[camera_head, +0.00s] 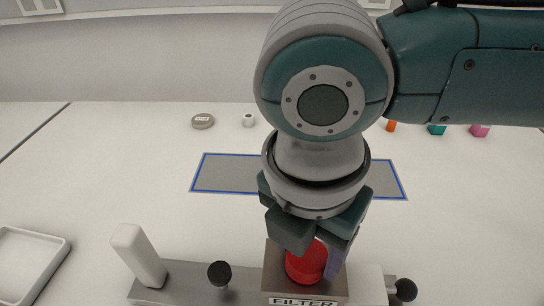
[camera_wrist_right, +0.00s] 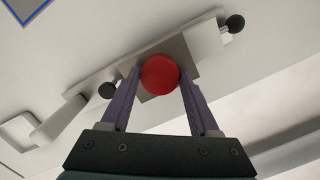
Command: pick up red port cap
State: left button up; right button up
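The red port cap (camera_head: 306,264) is a round red piece on top of the block labelled FILTER (camera_head: 303,300), at the bottom of the head view. It also shows in the right wrist view (camera_wrist_right: 160,75), between the fingertips. My right gripper (camera_wrist_right: 159,78) is open, with one purple finger on each side of the cap. In the head view my right gripper (camera_head: 318,250) reaches down over the block and hides part of the cap. Whether the fingertips touch the cap is hard to tell. My left gripper is not in view.
The block sits on a grey fixture (camera_head: 185,280) with a black knob (camera_head: 220,273) and a white upright post (camera_head: 138,255). A white tray (camera_head: 62,246) stands at left. A blue-bordered grey mat (camera_head: 225,174) lies behind. Small coloured pieces stand at the back right.

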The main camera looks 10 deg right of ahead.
jog(key=c, duration=0.8)
